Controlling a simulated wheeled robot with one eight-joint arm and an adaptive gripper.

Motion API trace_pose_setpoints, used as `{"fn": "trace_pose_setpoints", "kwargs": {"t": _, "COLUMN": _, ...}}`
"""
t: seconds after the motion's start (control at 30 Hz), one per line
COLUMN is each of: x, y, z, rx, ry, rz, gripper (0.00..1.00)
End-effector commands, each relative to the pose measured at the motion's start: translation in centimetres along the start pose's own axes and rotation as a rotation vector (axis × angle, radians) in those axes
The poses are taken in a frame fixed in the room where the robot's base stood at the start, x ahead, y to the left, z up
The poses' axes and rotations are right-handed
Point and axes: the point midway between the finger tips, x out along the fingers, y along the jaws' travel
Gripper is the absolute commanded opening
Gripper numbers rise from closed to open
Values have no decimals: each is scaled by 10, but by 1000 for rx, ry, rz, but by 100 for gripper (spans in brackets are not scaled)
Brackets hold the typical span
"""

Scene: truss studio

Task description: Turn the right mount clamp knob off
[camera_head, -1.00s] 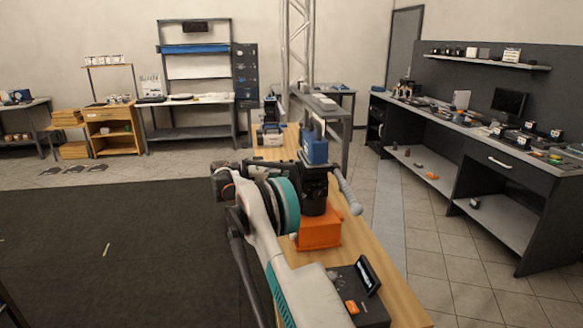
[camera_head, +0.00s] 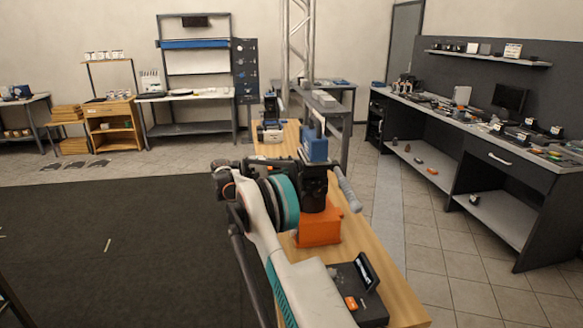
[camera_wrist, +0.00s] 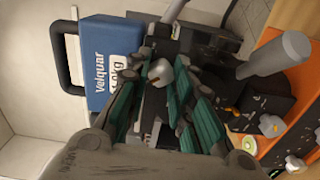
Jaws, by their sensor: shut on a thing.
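In the wrist view, my gripper (camera_wrist: 150,88) has its teal-padded fingers closed around a small grey knob (camera_wrist: 160,72) on dark hardware beside the blue weight block (camera_wrist: 108,68). The fingers hide part of the knob's mount, and I cannot read its setting. In the head view, my gripper (camera_head: 262,167) is at the upper left of the black mount unit (camera_head: 315,190), mostly hidden behind my wrist. The unit stands on an orange base (camera_head: 318,228), with the blue block (camera_head: 314,148) behind it.
A grey cylindrical handle (camera_wrist: 275,54) sticks out close to the fingers. Two smaller grey knobs (camera_wrist: 271,126) sit near the orange base. A black box with a small screen (camera_head: 367,272) stands at the wooden bench's near end. Dark mat (camera_head: 100,240) lies left.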

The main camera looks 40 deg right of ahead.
Motion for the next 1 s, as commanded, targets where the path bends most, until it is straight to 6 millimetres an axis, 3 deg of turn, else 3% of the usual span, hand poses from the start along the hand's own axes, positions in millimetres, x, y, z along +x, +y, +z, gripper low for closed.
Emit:
{"fn": "trace_pose_setpoints", "kwargs": {"t": 0.7, "x": 0, "y": -1, "z": 0, "rx": -75, "ry": 1, "rz": -1, "gripper": 0}}
{"fn": "trace_pose_setpoints", "kwargs": {"t": 0.73, "x": 0, "y": -1, "z": 0, "rx": -75, "ry": 1, "rz": -1, "gripper": 26}}
{"fn": "trace_pose_setpoints", "kwargs": {"t": 0.8, "x": 0, "y": -1, "z": 0, "rx": -75, "ry": 1, "rz": -1, "gripper": 42}}
{"fn": "trace_pose_setpoints", "kwargs": {"t": 1.0, "x": 0, "y": -1, "z": 0, "rx": -74, "ry": 0, "rz": -1, "gripper": 42}}
